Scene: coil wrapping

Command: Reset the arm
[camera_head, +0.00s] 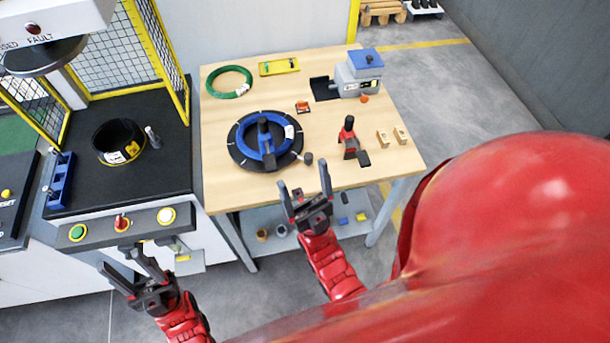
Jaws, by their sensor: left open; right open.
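My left gripper (132,275) is open and empty, in front of the machine's button panel. My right gripper (306,197) is open and empty near the front edge of the wooden table, with its fingers pointing toward it. Both red forearms come up from the bottom of the view. A blue coil (284,153) lies on a round black fixture (236,153) on the table. A black coil (108,137) with a yellow label lies on the machine's dark top. A green coil (229,70) lies at the table's back left.
The wooden table (325,125) also bears a grey device with a blue top (358,72), a red and black tool (348,132), small wooden blocks (383,138) and a yellow level (279,66). Yellow mesh guards (118,55) edge the machine. The button panel (118,226) faces my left gripper.

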